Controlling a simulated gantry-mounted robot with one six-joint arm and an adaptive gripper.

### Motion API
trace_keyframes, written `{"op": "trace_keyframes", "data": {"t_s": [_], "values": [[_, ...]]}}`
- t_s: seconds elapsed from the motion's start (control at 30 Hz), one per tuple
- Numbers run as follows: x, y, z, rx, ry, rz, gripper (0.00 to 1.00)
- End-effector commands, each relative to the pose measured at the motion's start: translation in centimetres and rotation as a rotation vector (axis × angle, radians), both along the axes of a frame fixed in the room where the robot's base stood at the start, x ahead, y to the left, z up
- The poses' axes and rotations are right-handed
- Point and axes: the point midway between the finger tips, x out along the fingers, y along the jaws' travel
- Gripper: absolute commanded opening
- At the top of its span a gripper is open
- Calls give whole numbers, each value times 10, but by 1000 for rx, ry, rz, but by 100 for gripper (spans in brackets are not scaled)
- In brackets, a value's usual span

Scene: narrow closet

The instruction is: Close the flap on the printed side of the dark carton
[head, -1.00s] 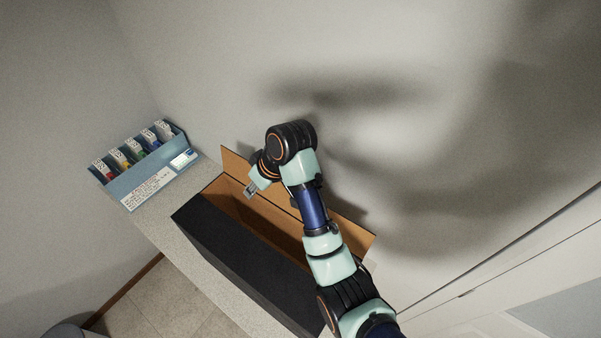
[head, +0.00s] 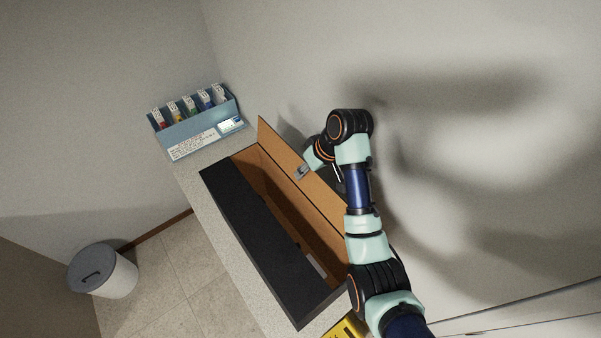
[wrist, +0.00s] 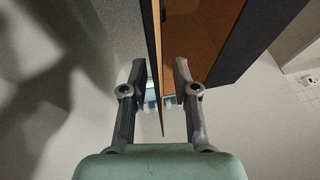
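The dark carton (head: 240,235) stands open on the counter in the head view, black outside and brown inside. Its brown flap (head: 275,141) stands up along the wall side; no print is discernible. My gripper (head: 303,173) is at this flap, with my arm covering part of it. In the wrist view the flap shows nearly edge-on (wrist: 154,70) between the two fingers. My gripper (wrist: 160,75) is open, one finger on each side of the flap, with gaps visible. The carton's brown inside lies right of the flap there.
A blue-grey organizer (head: 205,137) with several coloured items stands on the counter (head: 205,200) beyond the carton's far end. A wall (head: 300,60) rises close behind the flap. A lidded grey bin (head: 105,272) stands on the floor. A yellow object (head: 343,328) shows at the bottom edge.

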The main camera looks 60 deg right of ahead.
Motion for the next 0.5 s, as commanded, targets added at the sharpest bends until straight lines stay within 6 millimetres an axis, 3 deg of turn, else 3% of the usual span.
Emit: {"op": "trace_keyframes", "data": {"t_s": [0.03, 0.33, 0.5], "values": [[0, 0, -7, -1, 0, -1, 29], [1, -1, -5, -1, -1, -3, 28], [1, -1, -5, -1, -1, -3, 0]]}}
